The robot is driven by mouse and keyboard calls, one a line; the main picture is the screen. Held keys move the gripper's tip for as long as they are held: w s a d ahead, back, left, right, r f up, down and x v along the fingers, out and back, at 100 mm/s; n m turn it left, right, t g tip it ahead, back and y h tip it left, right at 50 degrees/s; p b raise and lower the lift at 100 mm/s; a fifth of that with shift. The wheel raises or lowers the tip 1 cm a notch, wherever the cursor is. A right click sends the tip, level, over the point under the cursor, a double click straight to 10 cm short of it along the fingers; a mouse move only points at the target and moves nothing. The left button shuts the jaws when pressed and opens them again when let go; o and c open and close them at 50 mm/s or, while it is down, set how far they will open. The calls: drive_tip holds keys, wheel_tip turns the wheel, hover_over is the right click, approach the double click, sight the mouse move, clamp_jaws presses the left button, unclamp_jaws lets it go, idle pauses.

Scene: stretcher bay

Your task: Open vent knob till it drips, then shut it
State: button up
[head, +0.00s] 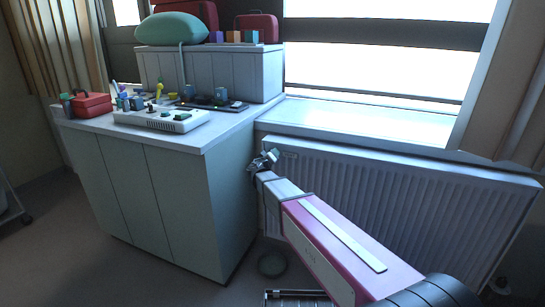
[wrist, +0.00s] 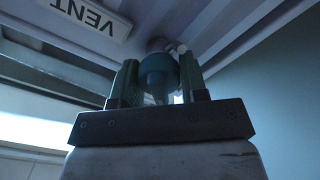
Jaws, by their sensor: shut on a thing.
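The vent knob (wrist: 158,70) is a rounded blue-green piece beside the ribbed radiator face, seen close up in the wrist view. My gripper (wrist: 159,84) is shut on it, with one finger on each side. A small pale metal part shows just beyond the knob. A white label reading VENT (wrist: 92,14) appears upside down at the upper left. In the head view my gripper (head: 263,162) is at the upper left corner of the white radiator (head: 420,200), and the knob itself is hidden or too small to tell. I cannot make out any drip.
A cabinet (head: 165,200) stands close to the left of my gripper, with a white control box (head: 160,119) and a red case (head: 90,105) on top. A round, ring-like dish (head: 272,264) lies on the floor below. The window sill (head: 365,120) is above the radiator.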

drive_tip(key=n, duration=0.4)
drive_tip(key=shift+f+n, duration=0.1)
drive_tip(key=shift+n, duration=0.2)
drive_tip(key=n, duration=0.4)
drive_tip(key=shift+f, duration=0.1)
idle(0.4)
drive_tip(key=o, duration=0.9)
drive_tip(key=shift+s+a, duration=0.1)
drive_tip(key=v, duration=1)
drive_tip(key=shift+s+a, duration=0.1)
drive_tip(key=shift+s, duration=0.2)
